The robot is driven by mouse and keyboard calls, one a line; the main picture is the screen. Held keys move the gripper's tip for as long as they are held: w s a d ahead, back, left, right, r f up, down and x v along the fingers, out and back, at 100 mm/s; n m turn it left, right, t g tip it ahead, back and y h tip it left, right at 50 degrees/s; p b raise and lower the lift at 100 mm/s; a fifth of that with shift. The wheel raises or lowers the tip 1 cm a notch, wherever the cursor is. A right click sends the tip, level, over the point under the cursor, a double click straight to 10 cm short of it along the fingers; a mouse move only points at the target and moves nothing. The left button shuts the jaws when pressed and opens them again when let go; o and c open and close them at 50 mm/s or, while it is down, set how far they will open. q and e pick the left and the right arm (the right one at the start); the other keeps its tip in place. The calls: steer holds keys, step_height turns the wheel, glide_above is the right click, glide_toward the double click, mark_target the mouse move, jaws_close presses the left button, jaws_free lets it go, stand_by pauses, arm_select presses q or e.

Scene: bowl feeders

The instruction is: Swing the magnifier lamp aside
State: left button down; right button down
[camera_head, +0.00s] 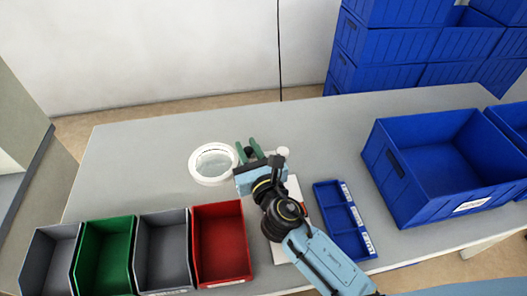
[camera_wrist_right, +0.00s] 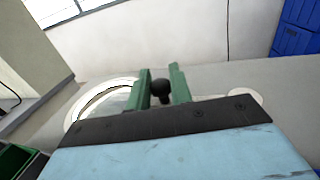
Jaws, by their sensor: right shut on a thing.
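The magnifier lamp (camera_head: 193,174) is a white ring around a clear lens, over the grey table left of centre. In the right wrist view its ring (camera_wrist_right: 75,112) shows at the left, partly hidden behind my gripper. My right gripper (camera_head: 250,147) is just right of the ring, its green fingers pointing away from me. In the right wrist view the fingers (camera_wrist_right: 160,88) are shut on a small black ball knob (camera_wrist_right: 161,92). A white round part (camera_head: 283,151) shows just right of the gripper. What joins it to the ring is mostly hidden. My left gripper is not in view.
Grey, green and red open bins (camera_head: 222,242) line the front left. A blue divided tray (camera_head: 328,216) lies right of my arm, with a large blue crate (camera_head: 398,190) beyond. Blue crates (camera_head: 385,45) are stacked behind the table. The table's back left is clear.

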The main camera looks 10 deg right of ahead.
steer(key=shift+w, duration=0.1)
stand_by(0.4)
steer(key=c, duration=1.3)
jaws_free()
steer(key=s+d, duration=0.2)
steer(key=s, duration=1.1)
steer(key=shift+d+b, duration=0.15)
steer(key=shift+b, duration=0.3)
steer(key=shift+s, duration=0.15)
